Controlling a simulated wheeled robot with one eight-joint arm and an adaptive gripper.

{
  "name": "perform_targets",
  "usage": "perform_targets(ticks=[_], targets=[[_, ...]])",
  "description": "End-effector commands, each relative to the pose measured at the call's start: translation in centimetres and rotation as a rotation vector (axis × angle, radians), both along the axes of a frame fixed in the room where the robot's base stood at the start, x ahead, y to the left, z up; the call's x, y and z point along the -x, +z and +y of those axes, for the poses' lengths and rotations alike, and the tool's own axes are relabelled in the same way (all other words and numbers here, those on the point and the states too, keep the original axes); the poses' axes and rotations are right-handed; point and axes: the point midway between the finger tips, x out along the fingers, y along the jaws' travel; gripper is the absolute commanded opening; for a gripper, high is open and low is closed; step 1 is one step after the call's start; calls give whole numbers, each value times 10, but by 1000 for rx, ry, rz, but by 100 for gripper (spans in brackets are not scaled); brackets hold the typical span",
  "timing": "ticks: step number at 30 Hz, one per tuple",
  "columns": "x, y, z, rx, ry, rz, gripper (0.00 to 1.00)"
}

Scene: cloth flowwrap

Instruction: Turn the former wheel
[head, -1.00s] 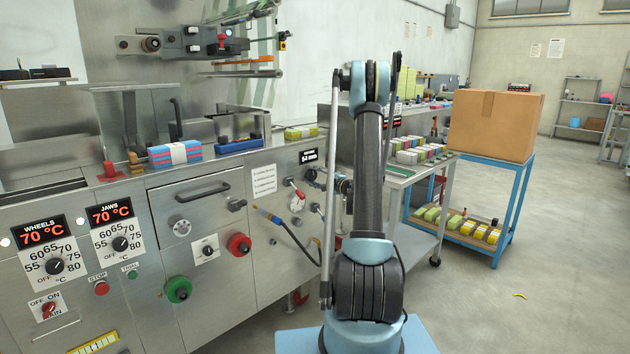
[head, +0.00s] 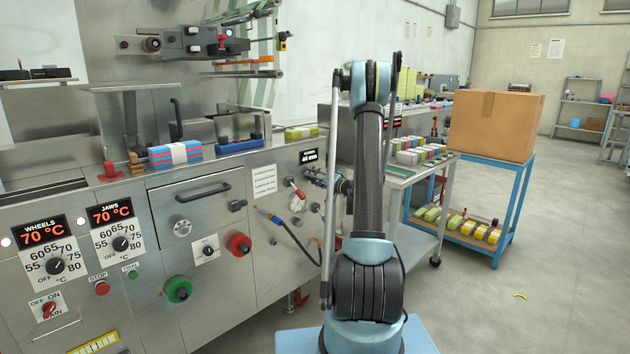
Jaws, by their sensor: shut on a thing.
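My gripper (head: 318,178) is small in the head view, at the machine's front panel just left of my upright arm. It is shut at the former wheel's place, below a small black display (head: 309,156) that seems to read 64 mm. The wheel itself is mostly hidden behind the fingers, so its angle cannot be told. My wrist lies roughly level, reaching left to the panel from behind the arm.
A red knob (head: 239,244) and a green knob (head: 178,289) stick out further left. A side table (head: 424,240) with coloured packs stands right of the arm.

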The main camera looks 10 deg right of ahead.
Motion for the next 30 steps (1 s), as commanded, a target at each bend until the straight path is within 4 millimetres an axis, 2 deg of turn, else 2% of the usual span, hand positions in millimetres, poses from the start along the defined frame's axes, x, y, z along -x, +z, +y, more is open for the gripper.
perform_targets(ticks=[15,30], targets=[[-1,-1,-1,298,-3,-214,21],[-2,0,-2,366,-4,-264,21]])
